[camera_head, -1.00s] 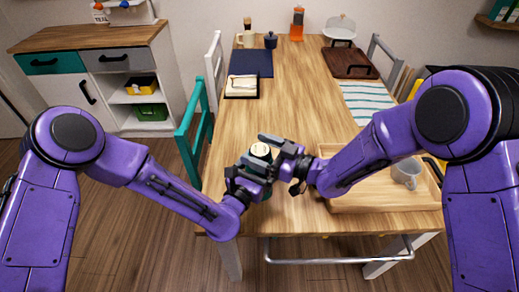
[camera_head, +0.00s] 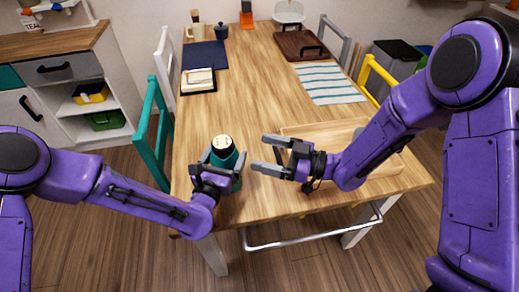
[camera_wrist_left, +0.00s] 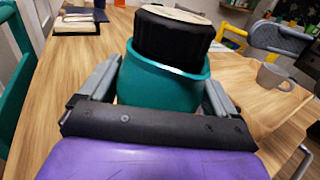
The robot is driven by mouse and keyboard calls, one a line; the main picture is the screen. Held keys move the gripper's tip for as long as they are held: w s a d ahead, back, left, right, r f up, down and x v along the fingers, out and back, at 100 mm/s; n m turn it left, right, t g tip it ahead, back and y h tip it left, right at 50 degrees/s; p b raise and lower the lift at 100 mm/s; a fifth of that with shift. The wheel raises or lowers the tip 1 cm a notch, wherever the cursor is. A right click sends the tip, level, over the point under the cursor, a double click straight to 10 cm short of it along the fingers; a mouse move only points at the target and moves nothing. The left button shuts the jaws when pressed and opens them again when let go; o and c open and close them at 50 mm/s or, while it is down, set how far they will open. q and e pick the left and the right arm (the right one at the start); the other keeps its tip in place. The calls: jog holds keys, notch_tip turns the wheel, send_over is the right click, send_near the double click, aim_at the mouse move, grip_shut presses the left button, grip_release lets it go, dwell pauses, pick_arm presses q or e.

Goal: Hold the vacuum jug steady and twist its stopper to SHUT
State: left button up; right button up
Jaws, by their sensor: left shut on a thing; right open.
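The vacuum jug (camera_head: 236,161) stands upright near the front left of the wooden table. It has a teal body and a black stopper with a pale top (camera_head: 223,142). The jug also fills the middle of the left wrist view (camera_wrist_left: 160,88), with its black stopper (camera_wrist_left: 175,38) above. My left gripper (camera_head: 222,160) is shut around the jug's body, one finger on each side. My right gripper (camera_head: 262,154) is open and empty, to the right of the jug and apart from it. Any marking on the stopper top is too small to read.
A wooden tray (camera_head: 385,170) lies right of the jug, partly behind my right arm. A grey mug (camera_wrist_left: 272,76) shows in the left wrist view. A striped cloth (camera_head: 327,84), a notebook (camera_head: 198,80) and a dark mat (camera_head: 204,56) lie farther back. The table's middle is clear.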

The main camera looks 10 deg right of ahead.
pick_arm(q)
jog(key=o, duration=1.3)
jog(key=shift+o, duration=0.2)
jog(key=v, duration=1.2)
